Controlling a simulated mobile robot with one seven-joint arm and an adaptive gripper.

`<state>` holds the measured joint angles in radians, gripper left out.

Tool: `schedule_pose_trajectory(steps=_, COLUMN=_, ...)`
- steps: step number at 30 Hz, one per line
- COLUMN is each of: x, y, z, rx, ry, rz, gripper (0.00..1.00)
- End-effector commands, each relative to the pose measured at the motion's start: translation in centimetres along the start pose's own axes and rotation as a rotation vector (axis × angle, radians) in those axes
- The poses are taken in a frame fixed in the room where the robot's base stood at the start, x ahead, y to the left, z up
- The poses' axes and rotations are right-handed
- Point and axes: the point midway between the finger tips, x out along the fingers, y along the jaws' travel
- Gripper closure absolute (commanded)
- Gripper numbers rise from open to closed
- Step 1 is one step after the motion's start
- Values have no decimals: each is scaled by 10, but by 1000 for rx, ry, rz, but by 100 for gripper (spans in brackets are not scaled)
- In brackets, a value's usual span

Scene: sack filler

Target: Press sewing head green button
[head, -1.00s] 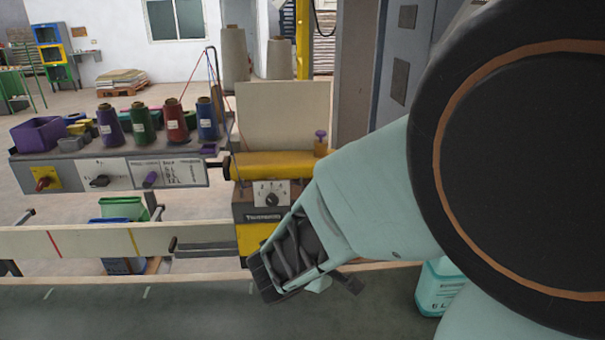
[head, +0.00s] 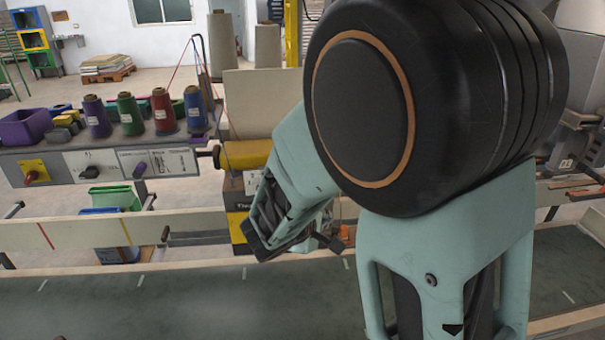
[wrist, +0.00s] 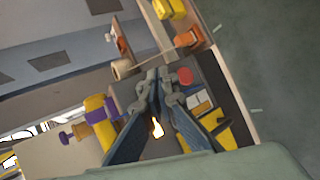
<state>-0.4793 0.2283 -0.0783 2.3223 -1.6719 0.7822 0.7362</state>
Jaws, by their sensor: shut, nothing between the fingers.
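The sewing head (head: 242,185) is a yellow and dark machine with a yellow cylinder on top, partly hidden behind my arm in the head view. In the wrist view its yellow cylinder (wrist: 100,115) lies at the lower left, and a round red button (wrist: 185,76) shows just right of my fingers. I cannot make out a green button in either view. My gripper (head: 256,242) is in front of the sewing head, pointing down and left. In the wrist view my gripper (wrist: 160,82) is shut and empty, its fingertips over the machine's dark face. Contact cannot be told.
Left of the sewing head is a shelf (head: 100,170) with thread cones and a purple bin (head: 25,127). A pale rail (head: 70,233) and a dark green conveyor belt (head: 190,300) run across the front. An orange part (wrist: 187,38) shows in the wrist view.

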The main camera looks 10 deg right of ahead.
Motion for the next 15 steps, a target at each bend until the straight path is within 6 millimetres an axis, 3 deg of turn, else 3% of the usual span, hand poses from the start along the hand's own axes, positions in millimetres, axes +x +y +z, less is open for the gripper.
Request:
schedule_pose_trajectory(steps=6, x=16, y=10, z=-11, rx=2, ry=-2, rz=0, gripper=100)
schedule_pose_trajectory(steps=15, x=21, y=15, z=-14, rx=1, ry=-1, rz=0, gripper=100)
